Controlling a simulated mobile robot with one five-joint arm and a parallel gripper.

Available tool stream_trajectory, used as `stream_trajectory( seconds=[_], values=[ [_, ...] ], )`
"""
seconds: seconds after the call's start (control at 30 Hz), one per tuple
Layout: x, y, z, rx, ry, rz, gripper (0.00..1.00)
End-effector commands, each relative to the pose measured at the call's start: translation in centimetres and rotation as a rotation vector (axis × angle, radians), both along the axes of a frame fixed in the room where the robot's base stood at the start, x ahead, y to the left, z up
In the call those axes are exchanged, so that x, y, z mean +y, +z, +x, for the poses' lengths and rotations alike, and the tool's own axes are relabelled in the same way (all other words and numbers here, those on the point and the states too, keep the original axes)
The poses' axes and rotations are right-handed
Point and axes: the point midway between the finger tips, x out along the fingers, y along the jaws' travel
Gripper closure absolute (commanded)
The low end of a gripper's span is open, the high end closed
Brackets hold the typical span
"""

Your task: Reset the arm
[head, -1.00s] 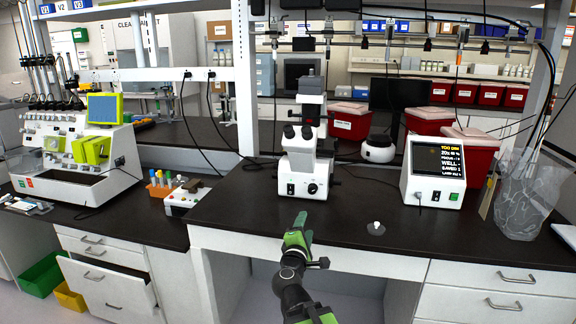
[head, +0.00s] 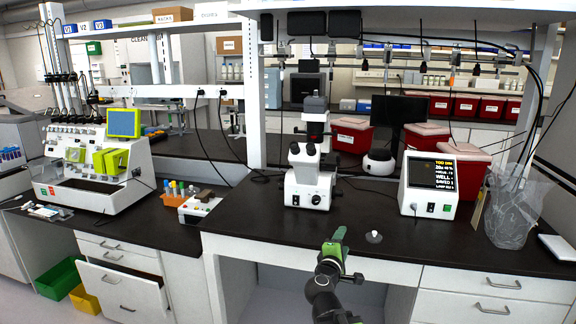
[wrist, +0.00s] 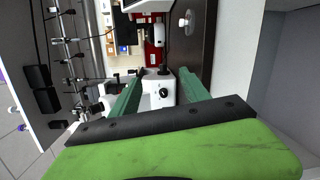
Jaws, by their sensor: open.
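My gripper (head: 338,238) is at the front edge of the dark bench, low in the middle of the head view. In the wrist view its two green fingers (wrist: 160,97) stand apart with nothing between them. The white microscope (head: 308,172) stands on the bench beyond the gripper and also shows past the fingertips in the wrist view (wrist: 157,90). A small white knob-like piece (head: 374,236) sits on the bench to the right of the gripper, apart from it.
The cell processor (head: 90,170) with a green screen stands at left, beside an orange tube rack (head: 174,197). A display box (head: 430,185) and clear bag (head: 513,215) stand at right. A drawer (head: 122,290) hangs open at lower left. The bench (head: 265,222) is clear left of the gripper.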

Motion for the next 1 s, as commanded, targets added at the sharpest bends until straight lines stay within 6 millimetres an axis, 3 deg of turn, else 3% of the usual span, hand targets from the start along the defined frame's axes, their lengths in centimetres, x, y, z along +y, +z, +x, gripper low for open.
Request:
stream_trajectory(
  seconds=[0.03, 0.17, 0.3, 0.4, 0.47, 0.57, 0.7, 0.83, 1.0],
  values=[
    [-1.8, 0.7, -0.3, 0.010, -0.042, 0.051, 0.46],
    [-6.5, -0.7, -1.7, 0.052, -0.185, 0.247, 0.46],
    [-10.5, -3.8, -4.7, 0.127, -0.386, 0.530, 0.46],
    [-11.5, -7.5, -8.3, 0.226, -0.575, 0.801, 0.46],
    [-10.4, -10.1, -10.9, 0.316, -0.699, 0.982, 0.46],
    [-6.0, -13.9, -15.2, 0.498, -0.869, 1.234, 0.46],
    [-1.1, -15.4, -19.3, 0.692, -1.011, 1.401, 0.46],
    [0.2, -15.5, -21.0, 0.748, -1.084, 1.424, 0.46],
    [0.1, -15.5, -21.0, 0.741, -1.090, 1.425, 0.46]
  ],
)
